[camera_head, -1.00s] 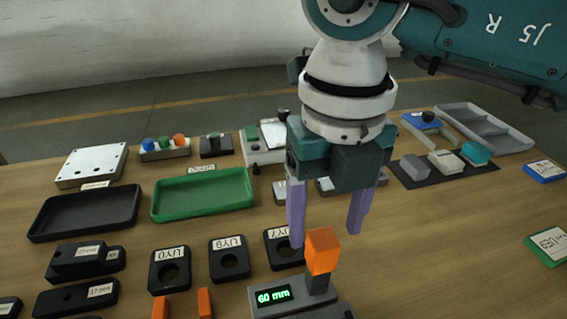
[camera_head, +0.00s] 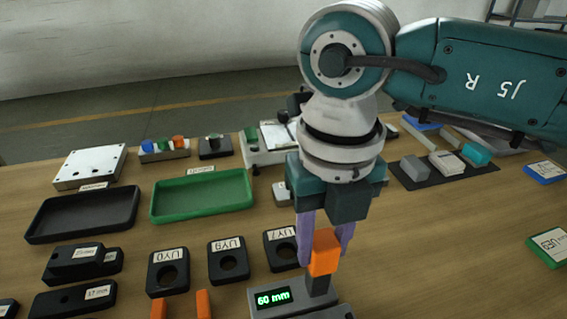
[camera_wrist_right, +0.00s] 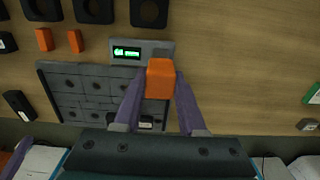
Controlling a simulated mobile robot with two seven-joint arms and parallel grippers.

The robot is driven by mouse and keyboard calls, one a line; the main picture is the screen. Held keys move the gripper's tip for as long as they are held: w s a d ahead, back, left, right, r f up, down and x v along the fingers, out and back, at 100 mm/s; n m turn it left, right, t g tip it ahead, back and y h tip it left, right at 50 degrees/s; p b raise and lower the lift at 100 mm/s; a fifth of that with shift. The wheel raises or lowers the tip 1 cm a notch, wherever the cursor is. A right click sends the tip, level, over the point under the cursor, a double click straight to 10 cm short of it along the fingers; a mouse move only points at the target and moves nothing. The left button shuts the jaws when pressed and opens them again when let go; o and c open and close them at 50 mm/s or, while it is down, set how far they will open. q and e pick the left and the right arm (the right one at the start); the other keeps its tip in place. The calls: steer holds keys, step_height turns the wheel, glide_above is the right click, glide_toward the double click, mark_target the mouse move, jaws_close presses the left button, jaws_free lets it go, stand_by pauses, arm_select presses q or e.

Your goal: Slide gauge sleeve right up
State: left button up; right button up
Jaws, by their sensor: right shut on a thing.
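The gauge (camera_head: 277,299) stands at the front of the table, with a green display that reads 60 mm. Its orange sleeve (camera_head: 325,252) sits on a dark post (camera_head: 318,284) at the gauge's right side. My right gripper (camera_head: 324,258) comes down from above, its two purple fingers on either side of the orange sleeve and shut on it. In the right wrist view the fingers flank the orange sleeve (camera_wrist_right: 161,78) beside the gauge display (camera_wrist_right: 127,52).
Black blocks with round holes, marked UY0 (camera_head: 168,271), UY9 (camera_head: 228,260) and UY7 (camera_head: 281,248), stand left of the sleeve. A green tray (camera_head: 202,211) and black tray (camera_head: 40,228) lie behind. Two orange pieces (camera_head: 204,303) stand in front. Bare table lies to the right (camera_head: 440,240).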

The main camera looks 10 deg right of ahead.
jaws_close()
stand_by(0.8)
steer(key=shift+r, duration=0.15)
